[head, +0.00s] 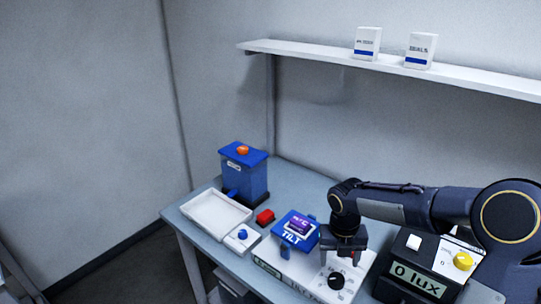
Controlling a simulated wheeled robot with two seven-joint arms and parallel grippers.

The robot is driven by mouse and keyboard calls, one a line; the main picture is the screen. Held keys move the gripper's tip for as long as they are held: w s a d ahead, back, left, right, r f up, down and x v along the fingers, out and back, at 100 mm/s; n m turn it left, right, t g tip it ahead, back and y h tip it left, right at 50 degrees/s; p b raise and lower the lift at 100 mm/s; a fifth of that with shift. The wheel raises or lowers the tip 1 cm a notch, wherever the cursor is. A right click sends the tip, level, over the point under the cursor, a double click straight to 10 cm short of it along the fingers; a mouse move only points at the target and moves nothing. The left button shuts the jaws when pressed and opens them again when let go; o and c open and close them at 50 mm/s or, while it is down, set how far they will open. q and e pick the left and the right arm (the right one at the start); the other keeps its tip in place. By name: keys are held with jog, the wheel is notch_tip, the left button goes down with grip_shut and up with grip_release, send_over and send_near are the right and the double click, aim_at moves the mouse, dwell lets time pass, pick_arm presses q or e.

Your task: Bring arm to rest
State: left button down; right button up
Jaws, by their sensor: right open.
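My right arm (415,203) reaches in from the right over the table. Its gripper (343,262) points down above the white panel with a black knob (336,281). The gripper is open, and I see nothing held in it. I cannot tell how far its fingertips are above the panel. To its left a blue tilt fixture (286,251) carries a small purple sensor board (299,225). My left gripper is not in view.
A black box reading "0 lux" (416,280) stands at right. A shelf (310,52) with two white boxes runs above.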

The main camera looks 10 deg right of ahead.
jog(key=s+a+r+m+t+y, duration=0.1)
jog(key=s+a+r+m+t, duration=0.1)
jog(key=s+m, duration=0.5)
jog(key=s+a+r+m+t+y, duration=0.2)
jog(key=s+r+m, duration=0.2)
jog(key=m, duration=1.2)
jog(key=s+a+r+m+t+y, duration=0.1)
jog(key=s+a+r+m, duration=0.1)
jog(key=s+m, duration=0.9)
jog(key=shift+a+r+m+t+b, duration=0.3)
jog(key=shift+a+r+t, duration=0.1)
jog(key=shift+r, duration=0.1)
